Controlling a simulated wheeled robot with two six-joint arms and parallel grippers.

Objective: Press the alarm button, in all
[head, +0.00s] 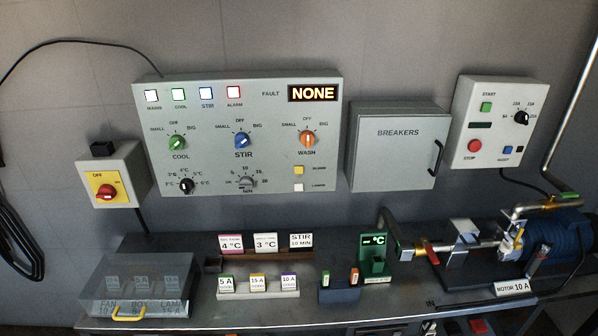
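The grey control panel (220,108) hangs on the wall at the left of centre in the head view. A small square yellow button (298,170) sits at its lower right, beside a label that appears to read ALARM. A white button (298,186) is just below it, with a label that looks like LAMPS. A square indicator marked ALARM (233,92) is in the panel's top row, pale inside a red frame. The fault display (313,93) reads NONE. Neither of my grippers is in view, and nothing covers the yellow button.
A shut breaker box (398,145) hangs right of the panel, and a start/stop box (491,122) beyond it. A red-knobbed switch box (107,178) is at left. The bench below holds a clear-covered box (138,285), label cards, a green thermometer unit (374,258) and pipework with a blue motor (555,240).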

